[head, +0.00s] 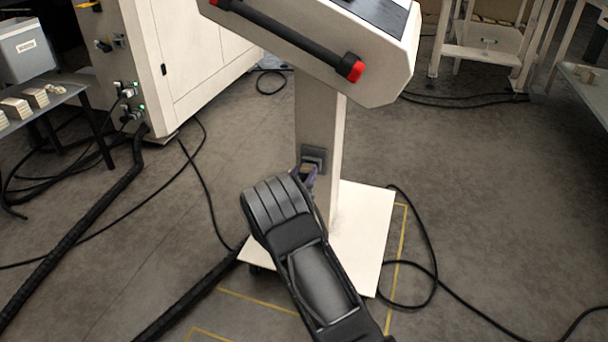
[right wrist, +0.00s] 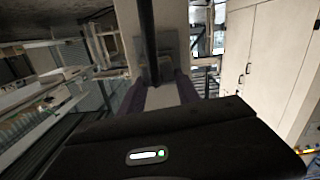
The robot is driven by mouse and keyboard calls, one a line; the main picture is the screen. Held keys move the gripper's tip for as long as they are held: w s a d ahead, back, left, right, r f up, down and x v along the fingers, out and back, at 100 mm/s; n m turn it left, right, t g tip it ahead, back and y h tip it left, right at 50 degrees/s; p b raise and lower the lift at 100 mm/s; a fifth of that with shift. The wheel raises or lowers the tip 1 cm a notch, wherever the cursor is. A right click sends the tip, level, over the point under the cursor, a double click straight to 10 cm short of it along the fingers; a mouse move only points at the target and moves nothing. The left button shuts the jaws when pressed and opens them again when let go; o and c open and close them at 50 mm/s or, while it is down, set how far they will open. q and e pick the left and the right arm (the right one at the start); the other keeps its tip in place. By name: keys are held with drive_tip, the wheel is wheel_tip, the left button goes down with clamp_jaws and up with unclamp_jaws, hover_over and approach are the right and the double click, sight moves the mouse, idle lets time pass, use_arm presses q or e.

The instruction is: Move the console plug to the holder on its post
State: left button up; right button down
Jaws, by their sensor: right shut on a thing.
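The console's pale post (head: 320,125) stands on a white base plate. The dark holder (head: 313,154) is on the post's front face. My right gripper (head: 306,174) is right at the holder, its purple-tinted fingers shut on the console plug, which is mostly hidden by the fingers and my arm. In the right wrist view, my right gripper (right wrist: 160,93) points at the post (right wrist: 128,25), and a dark cable (right wrist: 147,25) runs down the picture to the fingers. I cannot tell whether the plug sits inside the holder or just before it. My left gripper is out of view.
The console head (head: 375,45) with its black and red handle overhangs the post. A white cabinet (head: 200,50) with green-lit connectors (head: 130,90) stands left. Cables (head: 435,270) lie on the floor on both sides. A table (head: 40,100) is at far left.

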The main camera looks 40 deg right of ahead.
drive_tip(key=shift+w+d, duration=0.15)
drive_tip(key=shift+d, duration=0.1)
idle(0.6)
drive_tip(key=c, duration=0.8)
unclamp_jaws()
drive_tip(key=shift+o, duration=0.2)
drive_tip(key=p+v, duration=0.2)
drive_tip(key=v, duration=0.5)
drive_tip(key=shift+a, duration=0.35)
